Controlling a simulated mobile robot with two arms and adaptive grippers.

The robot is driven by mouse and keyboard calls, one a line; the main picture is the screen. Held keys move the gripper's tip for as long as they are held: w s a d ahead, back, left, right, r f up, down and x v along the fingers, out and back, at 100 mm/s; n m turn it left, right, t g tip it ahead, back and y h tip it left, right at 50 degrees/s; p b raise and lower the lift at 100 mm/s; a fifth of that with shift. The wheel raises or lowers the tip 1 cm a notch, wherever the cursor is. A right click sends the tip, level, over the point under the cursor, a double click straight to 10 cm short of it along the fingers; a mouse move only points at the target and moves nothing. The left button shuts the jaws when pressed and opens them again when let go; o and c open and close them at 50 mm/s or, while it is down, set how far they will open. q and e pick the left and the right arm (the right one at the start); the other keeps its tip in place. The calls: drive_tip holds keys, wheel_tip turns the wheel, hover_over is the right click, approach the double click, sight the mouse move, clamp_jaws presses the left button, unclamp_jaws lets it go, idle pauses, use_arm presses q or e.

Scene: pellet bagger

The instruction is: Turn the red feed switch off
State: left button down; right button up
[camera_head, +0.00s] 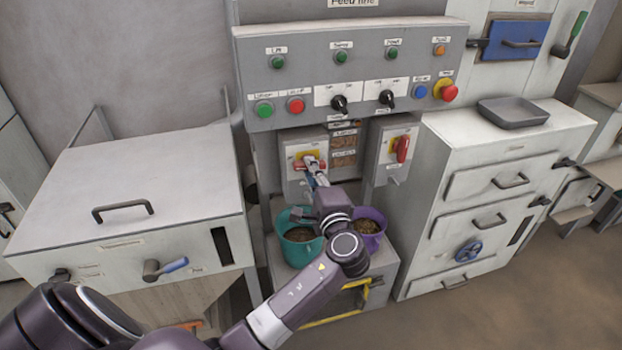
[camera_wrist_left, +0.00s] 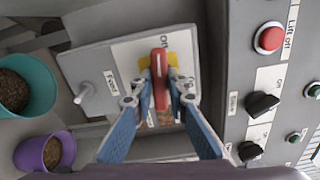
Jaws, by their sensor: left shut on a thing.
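The red feed switch (camera_wrist_left: 159,80) sits on a yellow plate on a pale box, with a metal toggle lever marked "Feed" beside it. Its handle lies roughly level in the head view, where part of it shows behind my gripper (camera_head: 298,165). My left gripper (camera_wrist_left: 160,98) is shut on the handle, with one finger on each side of it. In the head view my left gripper (camera_head: 313,168) reaches the front of the box from below. The fingers hide part of the handle. My right gripper is not in view.
A second red switch (camera_head: 402,148), with its handle upright, is on the box to the right. Above is a control panel (camera_head: 430,57) with buttons and black knobs. A teal bucket (camera_head: 281,243) and a purple bucket (camera_head: 379,238) stand below my gripper.

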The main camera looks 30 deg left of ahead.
use_arm(q)
drive_tip(key=shift+r+n+b, duration=0.1)
drive_tip(key=shift+n+b, duration=0.6)
drive_tip(key=shift+n, duration=0.2)
drive_tip(key=shift+r, duration=0.1)
drive_tip(key=c, duration=2)
unclamp_jaws()
drive_tip(key=shift+o, duration=0.6)
drive_tip(key=shift+f, duration=0.2)
drive_tip(key=v, duration=1.2)
